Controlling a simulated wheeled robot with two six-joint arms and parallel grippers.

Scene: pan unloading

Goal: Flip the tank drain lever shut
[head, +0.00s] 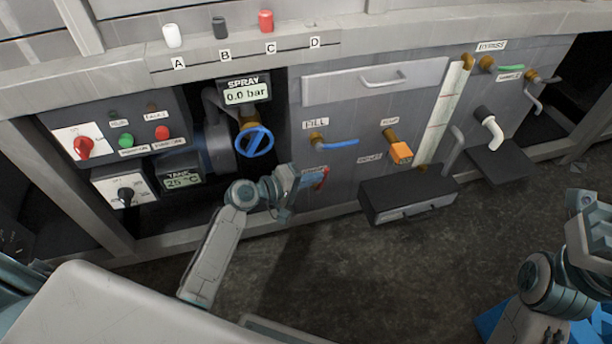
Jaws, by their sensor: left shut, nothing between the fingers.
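A red lever (322,178) sits low on the grey panel, below the blue-handled fill valve (337,142). A small label beside it is partly covered and too blurred to read. My left gripper (297,184) is shut and empty, just left of the red lever. It hides part of the lever and its mount, so I cannot tell whether they touch. At the right edge, my right arm's end (588,215) is partly cut off by the frame, and its jaws cannot be made out.
A dark box (408,200) with a handle juts out right of the lever. An orange-handled valve (400,152) is above it. A blue handwheel (254,141) sits in a recess up left.

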